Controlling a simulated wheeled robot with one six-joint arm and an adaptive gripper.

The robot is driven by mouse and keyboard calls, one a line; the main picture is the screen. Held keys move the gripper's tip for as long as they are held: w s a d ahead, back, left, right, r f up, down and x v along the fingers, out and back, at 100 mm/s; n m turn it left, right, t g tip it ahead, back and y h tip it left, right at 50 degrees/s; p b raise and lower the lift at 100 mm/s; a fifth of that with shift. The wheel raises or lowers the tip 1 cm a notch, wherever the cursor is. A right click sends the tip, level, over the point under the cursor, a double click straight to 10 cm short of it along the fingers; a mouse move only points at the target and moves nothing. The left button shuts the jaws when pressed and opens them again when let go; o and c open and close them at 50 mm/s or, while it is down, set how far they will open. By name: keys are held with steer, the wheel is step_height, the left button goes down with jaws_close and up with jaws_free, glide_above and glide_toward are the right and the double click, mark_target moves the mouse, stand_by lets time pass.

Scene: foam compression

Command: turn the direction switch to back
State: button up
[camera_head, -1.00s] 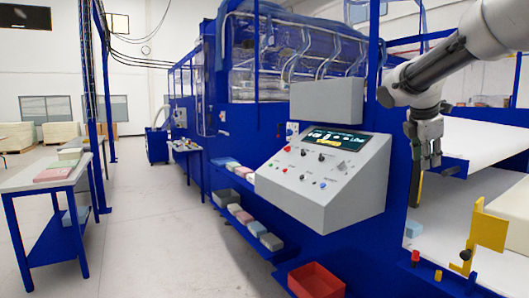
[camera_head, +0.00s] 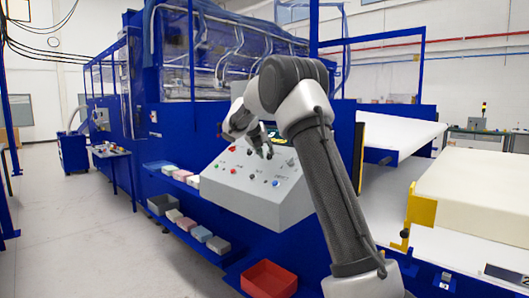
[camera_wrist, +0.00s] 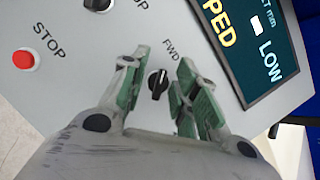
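The direction switch (camera_wrist: 157,84) is a small black knob on the grey sloped control panel (camera_head: 235,190). The printed word FWD is beside it in the wrist view; the opposite label is hidden. A light mark on the knob appears to lie towards the FWD side. My gripper (camera_wrist: 160,88) is open, its green-padded fingers on either side of the knob with visible gaps. I cannot tell how far the fingertips are from the panel face. In the head view my gripper (camera_head: 266,150) is over the upper part of the panel, and the switch cannot be made out.
A red STOP button (camera_wrist: 24,60) and another black knob (camera_wrist: 97,4) are at the wrist view's left and top. A display (camera_wrist: 250,45) is at the upper right. A red bin (camera_head: 268,279) stands below the panel. A cream foam block (camera_head: 475,190) lies at right.

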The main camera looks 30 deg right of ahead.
steer(key=shift+w+d+f, duration=0.15)
steer(key=shift+d+f, duration=0.15)
steer(key=shift+d, duration=0.1)
jaws_close()
